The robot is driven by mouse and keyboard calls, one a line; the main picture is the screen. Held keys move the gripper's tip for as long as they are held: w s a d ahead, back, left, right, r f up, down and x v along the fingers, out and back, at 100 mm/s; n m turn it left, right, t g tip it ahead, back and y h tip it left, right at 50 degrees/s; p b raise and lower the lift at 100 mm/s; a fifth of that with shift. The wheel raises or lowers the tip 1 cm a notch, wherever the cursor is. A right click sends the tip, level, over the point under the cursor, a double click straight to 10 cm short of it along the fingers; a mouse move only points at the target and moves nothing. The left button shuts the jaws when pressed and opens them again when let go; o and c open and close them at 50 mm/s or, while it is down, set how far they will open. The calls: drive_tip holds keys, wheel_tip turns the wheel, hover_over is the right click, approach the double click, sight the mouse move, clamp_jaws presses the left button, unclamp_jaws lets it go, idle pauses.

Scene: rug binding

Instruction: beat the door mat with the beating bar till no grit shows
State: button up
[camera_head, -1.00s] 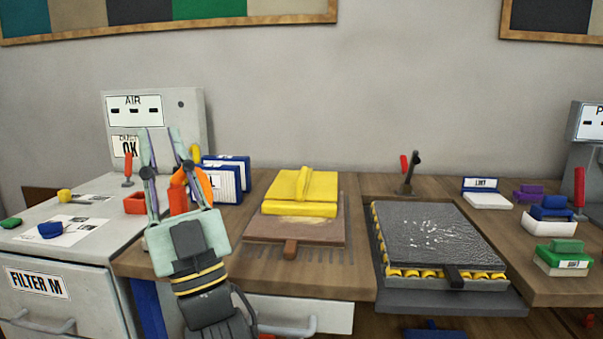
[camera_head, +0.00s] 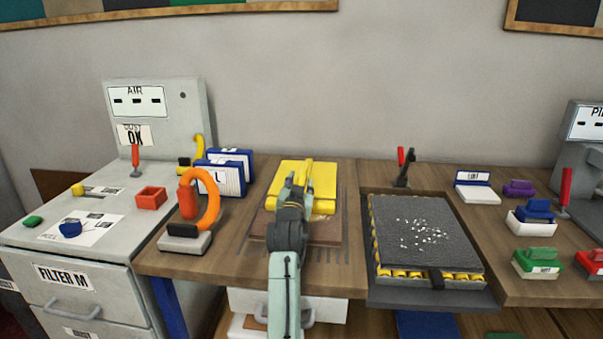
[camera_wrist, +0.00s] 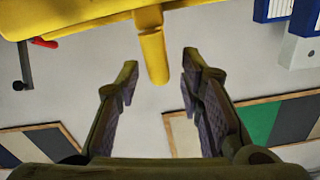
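The door mat (camera_head: 420,226) is a dark grey slab with white grit specks around its middle, lying on yellow rollers in a dark tray (camera_head: 400,297). A yellow block (camera_head: 320,171) with a raised bar-like grip lies on a brown board (camera_head: 328,231) left of the mat; I cannot tell for sure that it is the beating bar. My gripper (camera_head: 296,185) is at this block, partly covering it. In the wrist view my gripper (camera_wrist: 158,75) is open, with the yellow grip (camera_wrist: 151,48) between and just beyond its fingertips. I see no grip on it.
An orange ring-handled tool (camera_head: 208,195) stands on the counter's left, near a red open box (camera_head: 151,196) and blue-white binders (camera_head: 221,178). A black lever with a red grip (camera_head: 402,168) stands behind the mat. Several coloured blocks stand on the right counter, including a green one (camera_head: 537,255).

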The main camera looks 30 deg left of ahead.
drive_tip(key=shift+p+x, duration=0.45)
drive_tip(key=shift+x, duration=1.45)
drive_tip(key=shift+c, duration=0.4)
clamp_jaws()
